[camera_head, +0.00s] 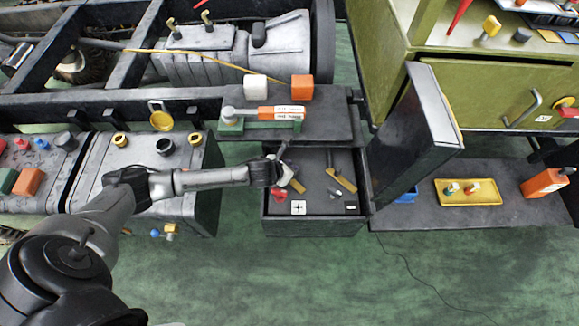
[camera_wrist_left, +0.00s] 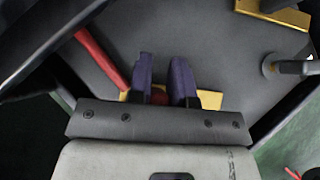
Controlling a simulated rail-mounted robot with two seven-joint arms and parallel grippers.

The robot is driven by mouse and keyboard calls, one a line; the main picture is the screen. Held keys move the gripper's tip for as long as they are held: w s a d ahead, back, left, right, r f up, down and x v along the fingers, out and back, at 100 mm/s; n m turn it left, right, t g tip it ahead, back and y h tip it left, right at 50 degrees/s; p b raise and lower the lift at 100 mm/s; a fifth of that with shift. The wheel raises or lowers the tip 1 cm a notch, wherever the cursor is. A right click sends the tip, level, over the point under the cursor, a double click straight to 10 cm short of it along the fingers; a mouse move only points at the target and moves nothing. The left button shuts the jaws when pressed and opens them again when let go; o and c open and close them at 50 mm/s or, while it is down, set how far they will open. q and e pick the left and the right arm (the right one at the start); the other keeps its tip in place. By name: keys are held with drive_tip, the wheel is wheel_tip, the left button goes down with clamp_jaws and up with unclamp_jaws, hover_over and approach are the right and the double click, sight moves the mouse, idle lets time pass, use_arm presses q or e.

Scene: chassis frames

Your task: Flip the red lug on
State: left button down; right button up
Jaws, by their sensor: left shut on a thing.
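The open dark box (camera_head: 315,228) sits at the middle, with plus and minus plates on its inner floor. My left gripper (camera_head: 282,172) reaches in at the box's left side, over a yellow plate (camera_head: 298,186). In the left wrist view, its purple-tipped fingers (camera_wrist_left: 166,82) are shut on a small red part, taken as the red lug (camera_wrist_left: 158,96), over the yellow plate (camera_wrist_left: 210,99). The fingers hide most of this part. A red bar (camera_wrist_left: 100,60) slants beside them. In the head view, red (camera_head: 279,196) shows just below the gripper. My right gripper is out of view.
An upright dark panel (camera_head: 415,130) stands at the box's right edge. A second yellow plate with a dark lever (camera_head: 340,180) lies right inside the box. A shelf with orange and green blocks (camera_head: 275,112) is behind. A yellow tray (camera_head: 470,200) lies right.

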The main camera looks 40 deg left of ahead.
use_arm(q)
drive_tip(key=shift+s+r+m+h+p, duration=0.1)
drive_tip(key=shift+r+m+h+p, duration=0.1)
drive_tip(key=shift+m+h+p, duration=0.4)
drive_tip(key=shift+d+f, duration=0.1)
drive_tip(key=shift+f, duration=0.05)
drive_tip(key=c, duration=1)
unclamp_jaws()
drive_tip(key=shift+c, duration=0.2)
drive_tip(key=p+v, duration=0.5)
drive_tip(key=v, duration=0.9)
